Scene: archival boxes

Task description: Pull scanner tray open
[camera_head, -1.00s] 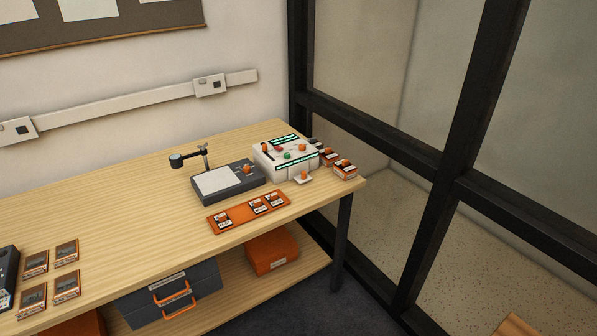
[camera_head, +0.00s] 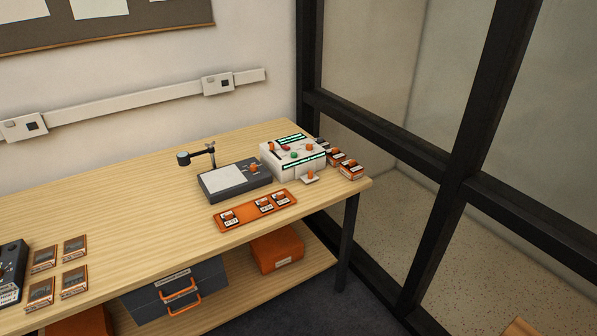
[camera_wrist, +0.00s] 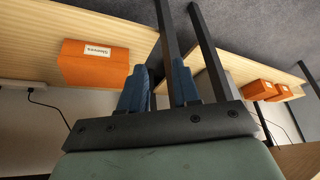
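The scanner is probably the white box (camera_head: 292,158) with orange, red and green knobs and green-lit strips, at the right end of the wooden table. A small white tray (camera_head: 310,179) with an orange knob sticks out low at its front. How far it is out is hard to tell. My gripper (camera_wrist: 160,82) shows only in the wrist view, with two blue fingers apart and nothing seen between them. The scanner does not show in the wrist view, and the head view does not show my gripper.
A dark grey copy stand (camera_head: 236,180) with a lamp arm stands left of the scanner. An orange tray (camera_head: 243,217) with cartridges lies before it. Orange-black cartridges (camera_head: 350,170) sit right of the scanner. An orange box (camera_head: 278,250) and grey drawer box (camera_head: 173,290) are underneath. Black-framed glass (camera_head: 400,140) borders the right.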

